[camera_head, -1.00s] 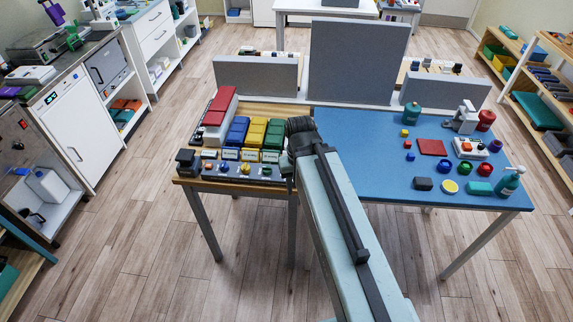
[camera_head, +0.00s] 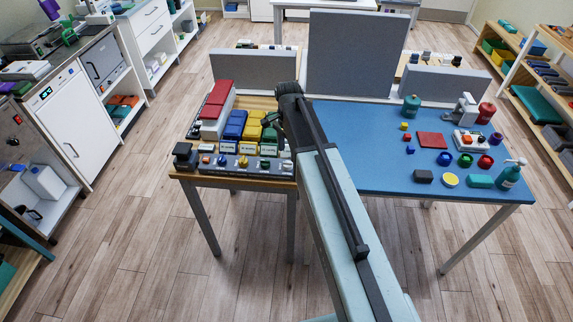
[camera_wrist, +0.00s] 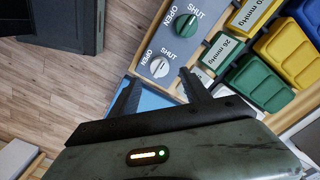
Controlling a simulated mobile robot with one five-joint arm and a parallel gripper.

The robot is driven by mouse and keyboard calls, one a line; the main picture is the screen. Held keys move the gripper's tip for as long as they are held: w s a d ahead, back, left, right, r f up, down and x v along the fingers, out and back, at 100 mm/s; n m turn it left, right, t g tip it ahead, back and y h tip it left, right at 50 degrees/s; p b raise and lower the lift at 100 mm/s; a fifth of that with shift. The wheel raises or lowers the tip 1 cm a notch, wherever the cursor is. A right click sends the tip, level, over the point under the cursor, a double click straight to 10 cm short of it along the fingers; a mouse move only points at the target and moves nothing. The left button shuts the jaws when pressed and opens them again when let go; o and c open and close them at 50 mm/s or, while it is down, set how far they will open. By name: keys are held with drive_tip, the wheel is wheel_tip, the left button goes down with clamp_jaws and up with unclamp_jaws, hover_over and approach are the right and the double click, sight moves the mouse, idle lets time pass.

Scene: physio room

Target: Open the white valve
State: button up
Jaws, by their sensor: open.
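The white valve (camera_wrist: 160,67) shows in the wrist view as a small round white knob on a grey panel, with OPEN printed at its left and SHUT at its upper right. Its exact setting is too small to tell. My gripper (camera_wrist: 158,92) is open and empty, its two dark fingers spread just below the knob in the picture and apart from it. The green valve (camera_wrist: 187,24) sits beside it, above and to the right. In the head view my arm partly covers the right end of the valve panel (camera_head: 232,171).
Yellow (camera_wrist: 254,13), green (camera_wrist: 257,80) and blue trays stand behind the valves with mmHg labels. A blue table (camera_head: 370,175) with small objects lies to the right. Grey screens (camera_head: 357,52) stand behind both tables. Wooden floor is open in front.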

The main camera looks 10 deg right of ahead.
sight(288, 162)
wheel_tip(288, 162, down, 6)
drive_tip(key=b, duration=0.5)
drive_tip(key=shift+r, duration=0.1)
clamp_jaws()
